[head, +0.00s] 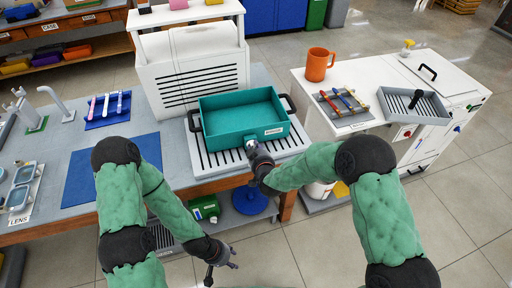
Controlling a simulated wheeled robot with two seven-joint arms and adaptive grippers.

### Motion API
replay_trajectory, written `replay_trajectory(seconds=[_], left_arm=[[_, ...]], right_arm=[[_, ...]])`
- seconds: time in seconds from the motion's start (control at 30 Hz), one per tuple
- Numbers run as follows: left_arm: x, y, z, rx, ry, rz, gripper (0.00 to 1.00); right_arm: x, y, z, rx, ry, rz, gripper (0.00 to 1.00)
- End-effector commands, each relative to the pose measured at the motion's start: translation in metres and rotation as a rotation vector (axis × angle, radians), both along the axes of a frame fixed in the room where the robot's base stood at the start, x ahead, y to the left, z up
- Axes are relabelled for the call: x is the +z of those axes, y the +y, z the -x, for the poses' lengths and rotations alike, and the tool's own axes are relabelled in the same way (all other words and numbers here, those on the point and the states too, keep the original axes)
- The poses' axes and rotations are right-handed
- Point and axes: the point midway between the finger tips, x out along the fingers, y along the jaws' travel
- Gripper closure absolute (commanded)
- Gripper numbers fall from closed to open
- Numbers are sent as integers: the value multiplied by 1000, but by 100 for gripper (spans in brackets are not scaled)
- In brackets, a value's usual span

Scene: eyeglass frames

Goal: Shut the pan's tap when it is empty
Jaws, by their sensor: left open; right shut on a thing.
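The teal pan (239,108) sits on a white slatted stand at the front of the bench. Its inside looks bare, with no liquid that I can make out. The pan's tap is at its front wall and is mostly hidden by my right gripper. My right gripper (252,149) is shut at the tap, at the pan's front edge. My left gripper (222,268) is open and empty, low in front of the bench, well below the pan.
A white slotted housing (190,70) stands behind the pan. A blue mat (110,168) lies to the left. A white cabinet (350,100) with an orange mug (319,64) stands to the right. A blue round object (249,201) is below the bench edge.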

Motion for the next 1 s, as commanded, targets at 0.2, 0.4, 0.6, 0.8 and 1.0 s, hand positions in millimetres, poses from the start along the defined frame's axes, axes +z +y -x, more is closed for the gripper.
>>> replay_trajectory(seconds=[0.2, 0.4, 0.6, 0.8, 1.0], left_arm=[[14, 0, 0, 0, 0, 0, 55], [21, 0, 0, 0, 0, 0, 55], [25, 0, 0, 0, 0, 0, 55], [27, 0, 0, 0, 0, 0, 55], [28, 0, 0, 0, 0, 0, 55]], right_arm=[[-8, 3, 6, 3, -35, 202, 100], [-10, 4, 7, 5, -83, 374, 100], [-11, 4, 7, 4, -120, 512, 100], [-12, 5, 8, 5, -147, 605, 100], [-13, 5, 8, 4, -158, 653, 100]])
